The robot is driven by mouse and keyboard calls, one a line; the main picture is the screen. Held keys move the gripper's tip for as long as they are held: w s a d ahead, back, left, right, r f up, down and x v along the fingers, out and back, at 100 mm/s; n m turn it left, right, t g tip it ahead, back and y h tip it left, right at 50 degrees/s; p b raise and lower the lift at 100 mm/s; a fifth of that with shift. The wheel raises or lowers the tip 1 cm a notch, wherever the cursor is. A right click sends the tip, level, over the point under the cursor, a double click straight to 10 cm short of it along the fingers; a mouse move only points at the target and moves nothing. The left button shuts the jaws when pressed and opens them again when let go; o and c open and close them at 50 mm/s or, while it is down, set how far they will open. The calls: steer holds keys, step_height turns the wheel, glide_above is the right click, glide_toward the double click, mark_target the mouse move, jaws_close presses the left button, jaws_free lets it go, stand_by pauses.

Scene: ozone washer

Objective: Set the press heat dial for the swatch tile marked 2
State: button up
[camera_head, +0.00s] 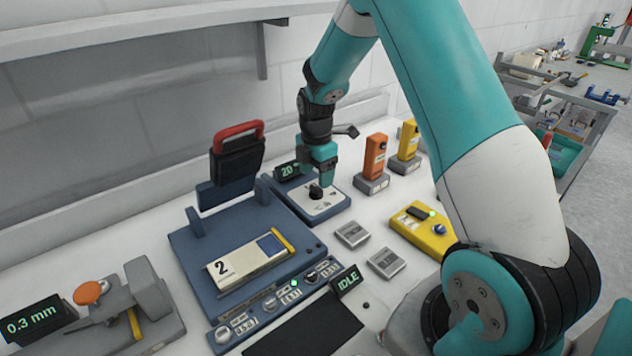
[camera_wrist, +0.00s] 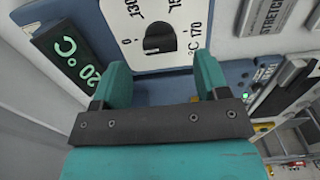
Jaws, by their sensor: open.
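The press heat dial's black knob (camera_head: 316,192) sits on a white scale plate (camera_head: 327,203) on the blue housing at the back. In the wrist view, the knob (camera_wrist: 160,38) points down the picture, and 0 and 170 °C are legible on the scale. The display (camera_wrist: 68,58) reads 20 °C. My gripper (camera_head: 320,180) is open directly over the knob, pointing down. In the wrist view, my gripper's fingers (camera_wrist: 162,66) stand apart either side of the knob's line; I cannot tell whether they reach around it. The tile marked 2 (camera_head: 248,264) lies on the open press bed.
The press lid with red handle (camera_head: 238,140) stands raised. A blue control strip (camera_head: 275,305) with several small dials and an IDLE display (camera_head: 345,280) is in front. Orange (camera_head: 375,155) and yellow (camera_head: 408,140) devices, a yellow box (camera_head: 420,230) and two grey blocks (camera_head: 352,234) stand right.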

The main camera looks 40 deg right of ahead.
mark_target(316, 186)
steer(key=shift+f, duration=2)
steer(key=c, duration=0.9)
